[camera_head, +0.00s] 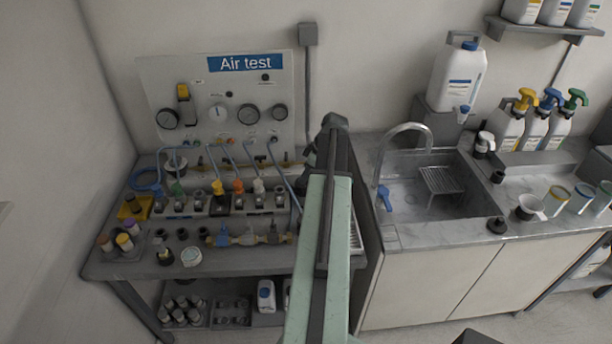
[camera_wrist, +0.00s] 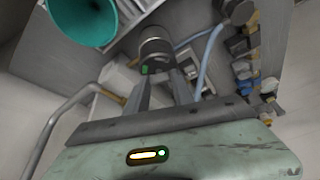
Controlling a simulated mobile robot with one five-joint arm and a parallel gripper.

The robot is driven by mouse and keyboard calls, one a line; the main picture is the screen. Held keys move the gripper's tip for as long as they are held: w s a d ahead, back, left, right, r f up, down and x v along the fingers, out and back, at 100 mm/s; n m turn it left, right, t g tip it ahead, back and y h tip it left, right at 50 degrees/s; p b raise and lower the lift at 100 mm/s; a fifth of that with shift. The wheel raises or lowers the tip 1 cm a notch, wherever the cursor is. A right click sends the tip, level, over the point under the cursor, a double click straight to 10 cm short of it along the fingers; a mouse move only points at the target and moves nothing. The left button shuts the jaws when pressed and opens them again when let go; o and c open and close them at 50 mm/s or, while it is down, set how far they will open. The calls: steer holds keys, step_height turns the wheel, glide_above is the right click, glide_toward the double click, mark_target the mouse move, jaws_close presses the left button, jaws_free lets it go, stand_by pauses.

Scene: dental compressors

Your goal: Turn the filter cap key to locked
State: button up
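In the wrist view a dark ribbed cylinder (camera_wrist: 155,46) with a small green mark stands at the far end of my fingers. It looks like the filter cap, but I cannot make out its key or which way that points. My gripper (camera_wrist: 162,76) has its two grey fingers spread apart, tips close to the cylinder's lower end. Whether they touch or grip it cannot be told. In the head view my green arm reaches toward the right end of the air test bench (camera_head: 190,274) and hides the gripper and cap.
An air test panel (camera_head: 225,103) with gauges stands behind several valves and blue hoses. A sink (camera_head: 407,208) with a tap (camera_head: 398,134) lies right of my arm. In the wrist view a teal round opening (camera_wrist: 88,18) is at upper left, and brass fittings (camera_wrist: 246,70) are at right.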

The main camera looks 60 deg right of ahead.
steer(key=shift+a+m+h, duration=0.3)
steer(key=shift+m+h, duration=0.2)
steer(key=shift+m, duration=0.7)
jaws_close()
steer(key=shift+d+m+h, duration=0.1)
steer(key=shift+m+h, duration=0.3)
steer(key=shift+m, duration=0.7)
steer(key=o, duration=1.1)
jaws_free()
